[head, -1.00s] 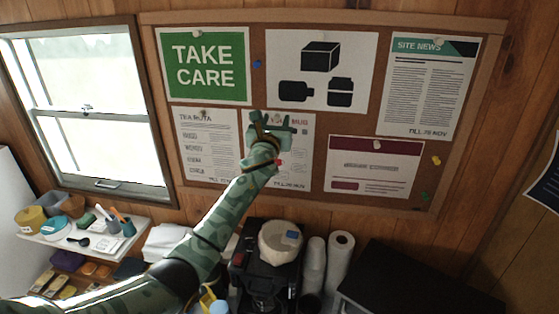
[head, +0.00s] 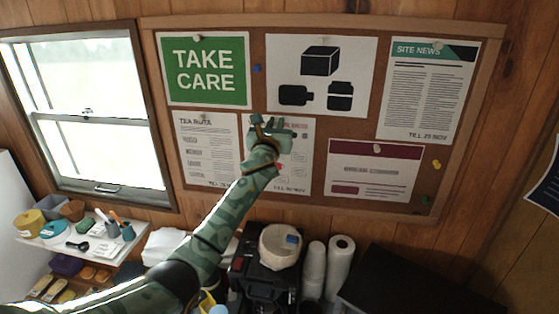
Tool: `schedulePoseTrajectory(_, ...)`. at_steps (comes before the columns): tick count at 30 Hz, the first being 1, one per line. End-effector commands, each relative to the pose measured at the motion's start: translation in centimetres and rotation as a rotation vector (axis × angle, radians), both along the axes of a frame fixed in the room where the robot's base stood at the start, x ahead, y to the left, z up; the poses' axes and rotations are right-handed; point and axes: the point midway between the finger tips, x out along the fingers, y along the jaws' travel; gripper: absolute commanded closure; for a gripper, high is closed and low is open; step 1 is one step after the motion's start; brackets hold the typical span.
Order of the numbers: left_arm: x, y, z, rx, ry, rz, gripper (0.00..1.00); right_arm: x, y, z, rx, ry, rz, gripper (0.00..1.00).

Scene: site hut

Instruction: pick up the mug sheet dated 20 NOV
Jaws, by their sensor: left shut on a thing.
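The mug sheet (head: 303,160) is a white sheet in the lower middle of the cork board, partly covered by my left gripper. Part of its title shows at the top right; the date line at its bottom is too small to read surely. My left gripper (head: 268,128) is at the top of this sheet, shut on it as far as I can see. The fingers hide the grip and the sheet's top left. The sheet still lies flat against the board. My right gripper is not in view.
Around it on the cork board (head: 372,205) are the tea rota (head: 208,150), the green TAKE CARE sign (head: 206,95), a pictogram sheet (head: 355,60), the site news (head: 425,95) and a maroon-banded sheet (head: 375,170). Below stand a black machine (head: 262,268) and paper rolls (head: 340,262).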

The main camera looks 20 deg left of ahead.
Motion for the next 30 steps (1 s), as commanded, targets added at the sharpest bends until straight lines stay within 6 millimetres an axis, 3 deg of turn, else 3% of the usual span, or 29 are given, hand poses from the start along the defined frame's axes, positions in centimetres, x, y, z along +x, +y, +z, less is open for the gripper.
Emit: schedulePoseTrajectory(30,-4.1,-1.1,0.1,0.001,0.000,0.000,1.00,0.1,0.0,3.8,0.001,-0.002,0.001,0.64)
